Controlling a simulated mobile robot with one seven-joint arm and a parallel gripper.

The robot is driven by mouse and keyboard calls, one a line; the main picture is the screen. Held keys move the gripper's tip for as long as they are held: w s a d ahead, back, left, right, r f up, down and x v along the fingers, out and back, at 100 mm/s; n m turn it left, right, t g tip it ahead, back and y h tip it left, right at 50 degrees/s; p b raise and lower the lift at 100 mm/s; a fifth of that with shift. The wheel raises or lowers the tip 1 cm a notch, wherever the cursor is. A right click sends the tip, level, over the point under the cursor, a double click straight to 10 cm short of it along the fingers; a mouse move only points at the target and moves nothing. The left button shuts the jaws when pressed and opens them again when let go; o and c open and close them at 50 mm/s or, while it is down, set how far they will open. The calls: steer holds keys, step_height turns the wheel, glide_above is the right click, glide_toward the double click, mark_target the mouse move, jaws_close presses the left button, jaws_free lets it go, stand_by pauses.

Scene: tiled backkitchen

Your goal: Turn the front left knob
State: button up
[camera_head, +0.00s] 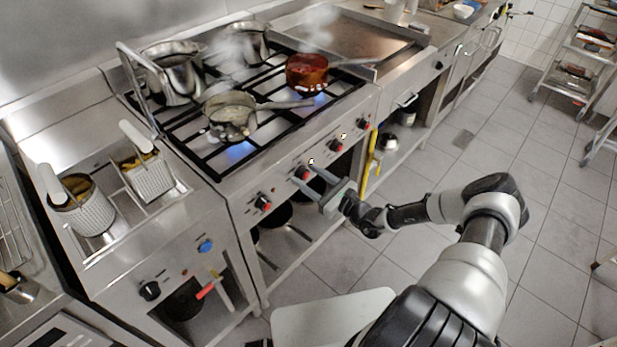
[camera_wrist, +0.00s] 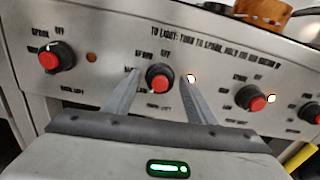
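The front left knob (camera_wrist: 159,76) is a black knob with a red cap, second from the left in the wrist view; its label is hard to read. It also shows on the stove front in the head view (camera_head: 302,173). My gripper (camera_wrist: 162,80) is open, with one finger on each side of this knob. There is a visible gap between the fingers and the knob. In the head view my gripper (camera_head: 312,178) reaches the stove front from the right.
Similar knobs sit to the left (camera_wrist: 57,57) and right (camera_wrist: 250,98). A steaming pan (camera_head: 232,115) and a red pot (camera_head: 306,72) stand over blue flames. A yellow object (camera_head: 371,153) hangs right of my gripper. Tiled floor (camera_head: 560,190) is open at right.

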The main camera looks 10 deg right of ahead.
steer(key=shift+s, duration=0.1)
steer(key=v, duration=1.7)
steer(key=shift+d, duration=0.1)
